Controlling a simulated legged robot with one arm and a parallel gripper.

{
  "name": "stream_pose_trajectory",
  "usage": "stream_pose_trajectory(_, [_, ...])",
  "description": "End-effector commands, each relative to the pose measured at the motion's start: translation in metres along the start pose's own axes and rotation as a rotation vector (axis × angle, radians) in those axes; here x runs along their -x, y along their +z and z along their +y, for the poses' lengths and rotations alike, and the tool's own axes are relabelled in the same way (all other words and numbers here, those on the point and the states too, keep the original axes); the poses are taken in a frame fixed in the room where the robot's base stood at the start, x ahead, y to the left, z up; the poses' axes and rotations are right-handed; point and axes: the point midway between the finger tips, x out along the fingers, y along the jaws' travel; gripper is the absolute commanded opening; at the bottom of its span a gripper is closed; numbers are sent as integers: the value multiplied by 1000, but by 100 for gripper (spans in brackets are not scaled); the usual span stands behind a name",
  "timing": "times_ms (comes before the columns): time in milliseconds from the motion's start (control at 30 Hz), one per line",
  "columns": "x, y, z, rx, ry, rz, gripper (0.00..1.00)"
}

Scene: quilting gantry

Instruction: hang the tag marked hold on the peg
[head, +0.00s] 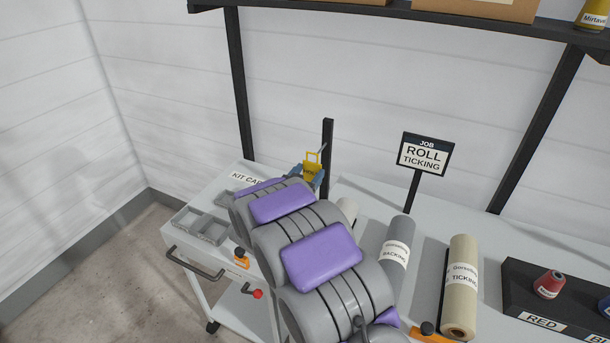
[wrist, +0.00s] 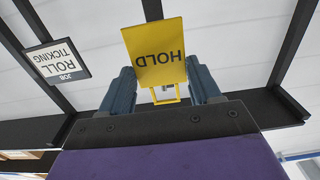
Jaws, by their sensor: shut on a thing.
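The yellow tag (wrist: 154,58) marked HOLD is between the two blue-grey fingers of my gripper (wrist: 163,82) in the wrist view, its lettering upside down there. A yellow loop extends from the tag between the fingers. In the head view the tag (head: 312,171) is held up beside a dark upright post (head: 327,135), at the end of my arm. A small thin part shows near the post by the tag's loop, possibly the peg, but it is too small to be sure. I cannot tell whether the loop touches it.
The kit cart (head: 200,205) with grey trays stands left of my arm. A JOB sign (head: 425,153) reads ROLL TICKING. The backing roll (head: 397,246) and ticking roll (head: 461,285) lie on the table, with a dark thread bin (head: 515,300) at right. A shelf (head: 400,14) spans above.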

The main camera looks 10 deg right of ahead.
Motion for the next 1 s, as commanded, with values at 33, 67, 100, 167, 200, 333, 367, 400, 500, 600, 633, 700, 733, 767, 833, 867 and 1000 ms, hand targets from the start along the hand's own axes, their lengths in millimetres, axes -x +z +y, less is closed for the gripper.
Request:
stream_pose_trajectory(33, [-1,0,0,0,1,0,34])
stream_pose_trajectory(67, [-2,0,0,0,0,0,34])
stream_pose_trajectory(100, [-3,-1,0,0,0,0,34])
stream_pose_trajectory(167, [-4,-1,-1,1,0,1,34])
stream_pose_trajectory(200, [-4,-1,-2,1,0,1,34])
stream_pose_trajectory(333, [-7,-1,-3,2,0,2,34])
stream_pose_trajectory(367, [-8,-1,-3,2,0,2,34])
stream_pose_trajectory(400, [-9,-1,-3,2,1,2,34])
stream_pose_trajectory(500, [-12,-1,-2,1,1,2,34])
stream_pose_trajectory(600, [-14,-1,-2,1,1,2,34])
stream_pose_trajectory(633, [-15,-1,-2,1,1,2,34])
stream_pose_trajectory(700, [-18,-1,-1,1,1,1,34])
stream_pose_trajectory(733, [-19,-1,-1,1,1,1,34])
stream_pose_trajectory(767, [-20,-1,-1,0,1,1,34])
stream_pose_trajectory(833, [-22,-1,0,0,1,1,34])
stream_pose_trajectory(867, [-22,-1,0,1,1,1,34])
stream_pose_trajectory(1000, [-24,-1,-1,2,1,1,34])
